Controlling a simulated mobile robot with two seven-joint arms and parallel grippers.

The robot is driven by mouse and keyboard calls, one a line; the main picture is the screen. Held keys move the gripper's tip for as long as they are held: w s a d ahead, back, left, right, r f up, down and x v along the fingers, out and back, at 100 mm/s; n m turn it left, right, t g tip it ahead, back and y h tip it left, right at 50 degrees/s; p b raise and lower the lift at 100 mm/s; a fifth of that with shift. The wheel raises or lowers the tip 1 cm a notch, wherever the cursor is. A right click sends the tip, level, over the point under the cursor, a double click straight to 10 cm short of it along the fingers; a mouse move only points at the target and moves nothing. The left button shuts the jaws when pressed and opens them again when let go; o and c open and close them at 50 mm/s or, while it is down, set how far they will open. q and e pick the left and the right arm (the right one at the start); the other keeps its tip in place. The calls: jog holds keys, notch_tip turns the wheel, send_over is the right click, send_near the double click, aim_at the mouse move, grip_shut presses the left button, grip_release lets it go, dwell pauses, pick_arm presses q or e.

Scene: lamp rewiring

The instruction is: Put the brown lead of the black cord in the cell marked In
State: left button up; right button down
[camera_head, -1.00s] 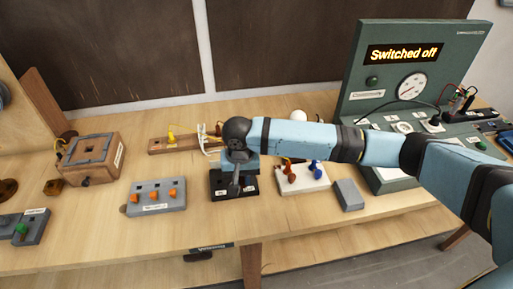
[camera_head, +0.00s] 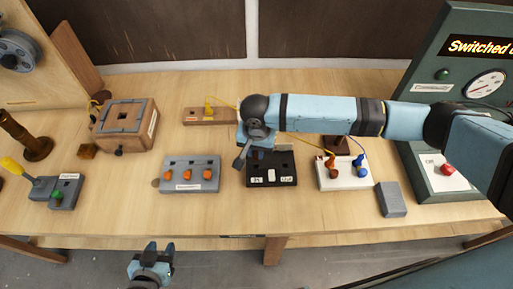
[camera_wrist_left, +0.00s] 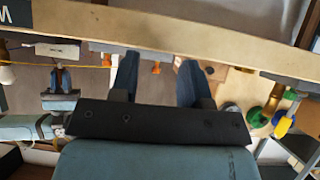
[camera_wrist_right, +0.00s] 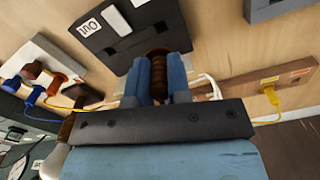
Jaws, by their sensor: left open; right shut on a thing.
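The black block (camera_head: 272,181) stands near the front of the bench with two white labels. The label Out (camera_wrist_right: 88,27) reads in the right wrist view; the other label is too small or cut off to read surely. My right gripper (camera_head: 243,157) is at the block's left back edge. It is shut on the brown lead (camera_wrist_right: 158,78), which points toward the block; its tip is partly hidden by the fingers, so I cannot tell whether it touches. My left gripper (camera_wrist_left: 155,80) is open and empty in front of the bench, low in the head view (camera_head: 152,248).
A grey block (camera_head: 190,186) with orange levers stands left of the black block. A white block (camera_head: 343,184) with brown and blue plugs and a grey box (camera_head: 391,200) stand right. A wooden strip (camera_head: 205,122) with a yellow plug lies behind.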

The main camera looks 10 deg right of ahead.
aim_at(256, 157)
notch_tip(256, 157, down, 2)
jog(key=shift+w+f+b, duration=0.1)
jog(key=shift+f+b, duration=0.05)
jog(key=shift+b, duration=0.95)
jog(key=shift+f+b, duration=0.5)
jog(key=shift+b, duration=0.15)
jog(key=shift+f+b, duration=0.4)
jog(key=shift+b, duration=0.1)
jog(key=shift+f, duration=0.75)
jog(key=shift+p, duration=0.9)
jog(key=shift+f, duration=0.55)
jog(key=c, duration=1)
grip_release()
